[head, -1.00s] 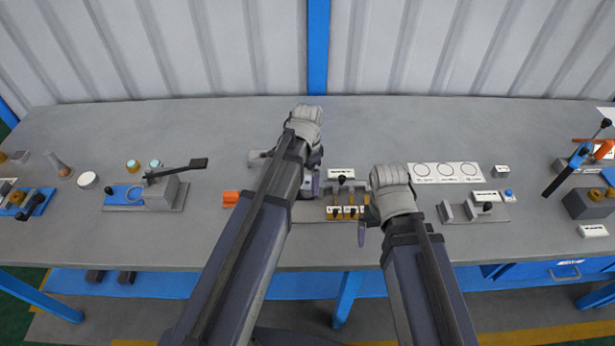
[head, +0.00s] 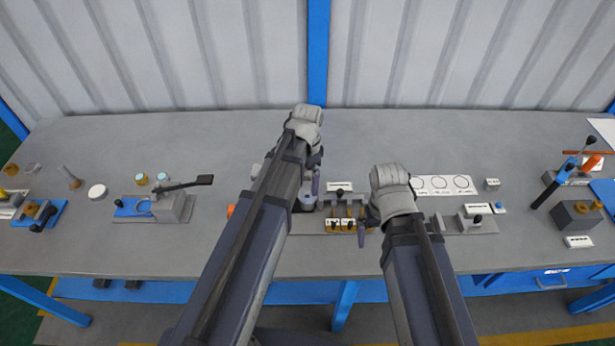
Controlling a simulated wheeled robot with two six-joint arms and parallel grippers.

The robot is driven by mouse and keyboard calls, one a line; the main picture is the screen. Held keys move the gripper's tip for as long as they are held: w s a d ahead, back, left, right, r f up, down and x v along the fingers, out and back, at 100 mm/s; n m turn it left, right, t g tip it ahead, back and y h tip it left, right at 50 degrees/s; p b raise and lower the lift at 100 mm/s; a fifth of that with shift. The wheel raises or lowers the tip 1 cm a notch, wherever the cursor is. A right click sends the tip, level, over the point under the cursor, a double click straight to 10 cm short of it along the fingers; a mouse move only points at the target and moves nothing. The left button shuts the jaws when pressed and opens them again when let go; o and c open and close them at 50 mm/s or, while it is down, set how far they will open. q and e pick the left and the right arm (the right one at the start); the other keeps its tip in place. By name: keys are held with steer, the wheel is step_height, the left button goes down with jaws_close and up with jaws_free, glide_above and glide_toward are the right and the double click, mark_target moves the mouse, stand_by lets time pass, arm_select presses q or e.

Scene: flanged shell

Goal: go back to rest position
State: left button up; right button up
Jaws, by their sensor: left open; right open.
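My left gripper (head: 314,165) is at the end of the arm reaching up the middle of the head view. It is over the bench near the station with a row of small levers, and its fingers are partly hidden by the wrist. My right gripper (head: 364,226) is lower and to the right, beside the same lever station (head: 344,222). Both grippers are open, and I see nothing held in them. The grey bench top (head: 230,130) lies under both.
A blue and grey lever fixture (head: 172,207) stands at the left, with a white round puck (head: 97,191) near it. A white card with circles (head: 443,185) lies right of my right gripper. A grey block fixture (head: 474,218) is in front. The back of the bench is clear.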

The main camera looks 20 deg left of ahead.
mark_target(307, 197)
arm_select(q)
steer(key=shift+f, duration=0.1)
arm_select(e)
steer(key=shift+f, duration=0.1)
arm_select(q)
step_height(307, 197, down, 8)
steer(key=b, duration=0.8)
arm_select(e)
step_height(307, 197, down, 8)
steer(key=shift+r, duration=0.1)
arm_select(q)
steer(key=shift+r+p, duration=0.3)
steer(key=shift+r, duration=0.05)
arm_select(e)
steer(key=shift+r, duration=0.3)
arm_select(q)
steer(key=shift+s, duration=0.1)
